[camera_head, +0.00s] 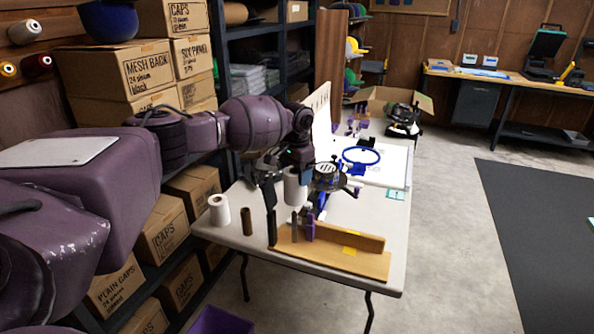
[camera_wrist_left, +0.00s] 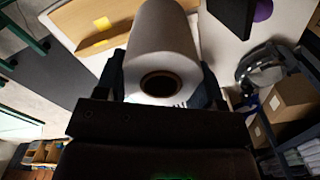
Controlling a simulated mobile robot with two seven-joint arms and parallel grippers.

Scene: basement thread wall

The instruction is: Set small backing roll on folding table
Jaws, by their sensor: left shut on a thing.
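My left gripper (camera_head: 284,184) is shut on a white roll, the small backing roll (camera_head: 296,188), above the folding table (camera_head: 222,238). In the left wrist view the backing roll (camera_wrist_left: 165,45) lies between my two dark fingers, its brown hollow core facing the camera. In the head view it overlaps the things behind it, so its exact height above the tabletop is hard to tell. My right gripper is in neither view.
Another white roll (camera_head: 219,210) and a brown tube (camera_head: 247,221) stand at the table's left end. A wooden board (camera_head: 335,262) lies along the front edge. A blue hoop (camera_head: 361,156) is farther back. Shelves with cartons (camera_head: 163,232) flank the table on the left.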

